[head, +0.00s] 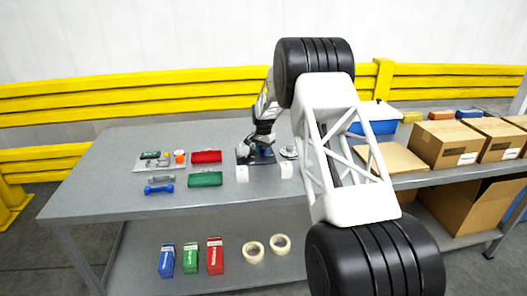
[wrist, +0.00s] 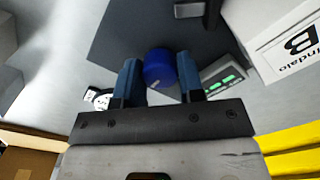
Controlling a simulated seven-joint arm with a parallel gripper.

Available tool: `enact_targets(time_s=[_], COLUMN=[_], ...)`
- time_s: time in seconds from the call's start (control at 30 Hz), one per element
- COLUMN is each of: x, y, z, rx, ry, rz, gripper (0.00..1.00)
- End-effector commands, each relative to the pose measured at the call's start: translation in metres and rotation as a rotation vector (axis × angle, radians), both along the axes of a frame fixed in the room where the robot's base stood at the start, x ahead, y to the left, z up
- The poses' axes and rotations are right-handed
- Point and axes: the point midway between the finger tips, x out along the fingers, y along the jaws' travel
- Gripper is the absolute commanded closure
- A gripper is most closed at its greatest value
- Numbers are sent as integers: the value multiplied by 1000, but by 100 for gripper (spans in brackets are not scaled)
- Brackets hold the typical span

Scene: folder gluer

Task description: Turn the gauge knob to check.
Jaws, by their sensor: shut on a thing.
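My gripper is shut on the knob, one finger on each side. A small white dial (wrist: 100,98) shows left of the fingers, and a display with green lights (wrist: 222,76) shows to the right. In the head view my gripper (head: 264,141) points down at a dark plate (head: 242,158) on the grey table; the knob is small and partly hidden there.
Red (head: 206,157) and green (head: 205,179) boxes, a blue dumbbell-shaped thing (head: 159,189) and a tray (head: 150,165) lie to the left. Cardboard boxes (head: 447,143) stand to the right. The table's left end is clear.

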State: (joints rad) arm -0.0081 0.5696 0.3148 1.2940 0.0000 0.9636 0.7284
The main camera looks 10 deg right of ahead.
Motion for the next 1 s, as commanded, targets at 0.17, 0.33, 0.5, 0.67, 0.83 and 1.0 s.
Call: enact_targets(time_s=[0.17, 0.33, 0.5, 0.67, 0.83, 1.0], x=[1, 1, 1, 1, 1, 0], y=[-1, -1, -1, -1, 0, 0], z=[1, 1, 1, 1, 1, 0], rx=[0, 0, 0, 0, 0, 0], ry=[-3, -3, -3, -3, -1, -1], rz=[-60, -80, -82, -81, -81, -80], gripper=[88, 88, 88, 88, 39, 39])
